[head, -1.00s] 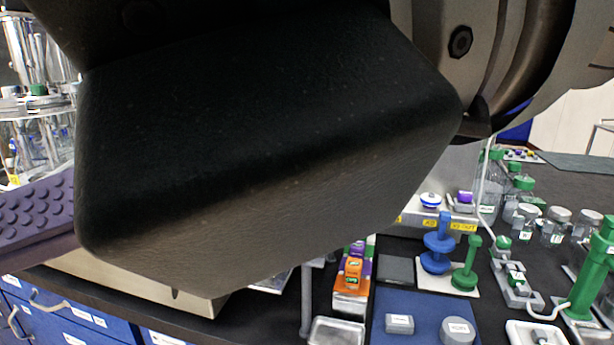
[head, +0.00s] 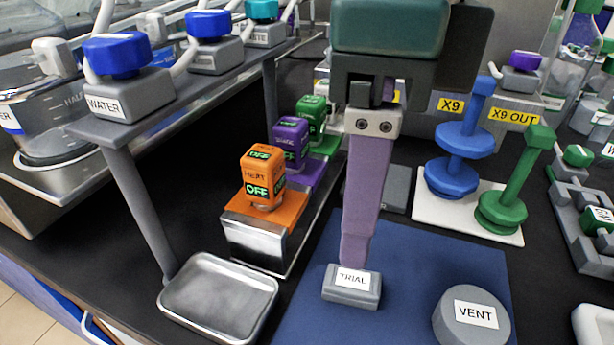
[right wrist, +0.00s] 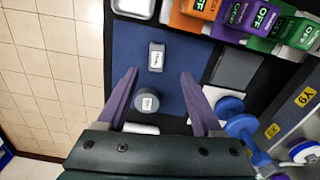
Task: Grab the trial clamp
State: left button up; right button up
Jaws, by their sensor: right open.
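The trial clamp (head: 352,298) is a small grey block with a white TRIAL label, lying on a blue mat (head: 410,262). In the right wrist view the clamp (right wrist: 157,67) lies just beyond the fingertips, between their lines. My right gripper (head: 356,258) points down above the clamp; one purple finger shows and hides the other. Its tip overlaps the clamp's back edge in the head view, and I cannot tell if it touches. In the right wrist view the gripper (right wrist: 158,72) is open and empty. My left gripper is not in view.
A round grey VENT piece (head: 472,318) sits on the mat to the right. An empty metal tray (head: 175,303) is at left, below a shelf with blue-capped valves. Orange, purple and green OFF switches (head: 262,176) stand behind. Blue and green spindles (head: 455,178) stand on a white plate.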

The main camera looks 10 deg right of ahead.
aim_at(344, 278)
jog(key=shift+s+a+f, duration=0.1)
jog(key=shift+f, duration=0.45)
jog(key=shift+s+a+f, duration=0.1)
jog(key=shift+f, duration=0.45)
notch_tip(344, 278, down, 6)
jog(key=shift+a+r, duration=0.15)
jog(key=shift+r, duration=0.1)
grip_shut()
